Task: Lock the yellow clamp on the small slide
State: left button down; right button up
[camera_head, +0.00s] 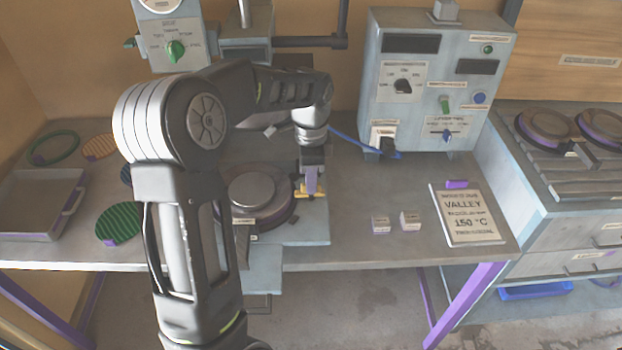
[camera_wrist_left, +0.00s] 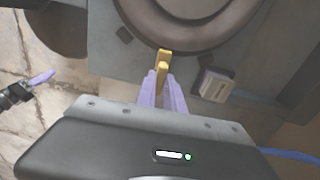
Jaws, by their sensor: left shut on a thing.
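The yellow clamp (camera_head: 309,193) sits at the right edge of the small slide (camera_head: 309,232), beside the round plate (camera_head: 262,190). My left gripper (camera_head: 312,181) reaches down onto the clamp from above. In the left wrist view, the purple fingers of my left gripper (camera_wrist_left: 164,86) are closed around the yellow clamp (camera_wrist_left: 164,60), whose upper end shows beyond the fingertips near the round plate's rim (camera_wrist_left: 188,42). My left arm hides part of the slide and plate in the head view.
A control box (camera_head: 425,85) with a blue cable stands behind to the right. A grey tray (camera_head: 38,203) and colored discs lie left. A dark purple-tipped part (camera_wrist_left: 30,85) shows over the floor.

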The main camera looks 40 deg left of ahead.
pick_arm(q)
jog(key=shift+m, duration=0.4)
jog(key=c, duration=1.4)
grip_release()
jog(key=shift+c, duration=0.2)
notch_tip(320, 180, up, 8)
jog(key=shift+f+b, duration=0.1)
jog(key=shift+b, duration=0.2)
